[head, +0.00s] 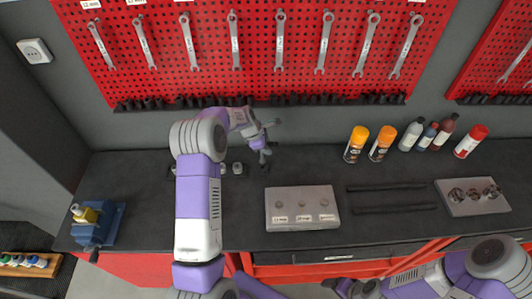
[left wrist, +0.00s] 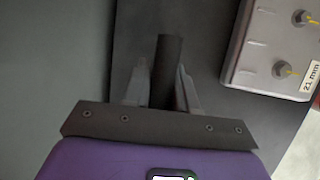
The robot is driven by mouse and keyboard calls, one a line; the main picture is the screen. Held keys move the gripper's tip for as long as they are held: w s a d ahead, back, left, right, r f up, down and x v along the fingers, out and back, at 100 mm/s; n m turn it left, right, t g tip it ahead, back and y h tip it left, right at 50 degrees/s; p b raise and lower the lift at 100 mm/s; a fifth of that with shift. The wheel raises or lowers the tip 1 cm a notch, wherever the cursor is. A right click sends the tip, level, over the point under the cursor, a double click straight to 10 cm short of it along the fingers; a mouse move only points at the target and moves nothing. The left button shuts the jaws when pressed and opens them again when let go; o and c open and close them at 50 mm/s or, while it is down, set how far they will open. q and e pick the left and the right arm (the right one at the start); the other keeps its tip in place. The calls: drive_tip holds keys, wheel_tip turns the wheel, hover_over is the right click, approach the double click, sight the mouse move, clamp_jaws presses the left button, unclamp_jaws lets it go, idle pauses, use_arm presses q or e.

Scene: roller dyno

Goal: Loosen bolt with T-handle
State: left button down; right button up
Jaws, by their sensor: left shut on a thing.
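My left gripper (head: 266,140) is over the back of the bench, left of centre. In the left wrist view its two fingers (left wrist: 163,88) are shut on a dark round bar, which I take to be the T-handle (left wrist: 168,60). Grey parts of the tool show beside the gripper in the head view (head: 272,123). A grey block with labelled bolts (head: 302,208) lies on the bench to the front right of the gripper, apart from it. The block also shows in the left wrist view (left wrist: 255,60), with a "21 mm" label. My right gripper (head: 345,288) is low at the bottom edge, its fingers unclear.
Small sockets (head: 237,168) stand at the back, partly behind my left arm. Spray cans (head: 357,144) and bottles stand at the back right. A metal plate with round parts (head: 472,197) lies at the right, a blue vise (head: 98,222) at the left. Wrenches hang on the red pegboard (head: 260,80).

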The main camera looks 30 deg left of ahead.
use_arm(q)
wheel_tip(320, 180, up, 6)
drive_tip(key=shift+r, duration=0.25)
wheel_tip(320, 180, up, 6)
drive_tip(key=p, duration=0.5)
drive_tip(key=shift+f, duration=0.15)
wheel_tip(320, 180, up, 10)
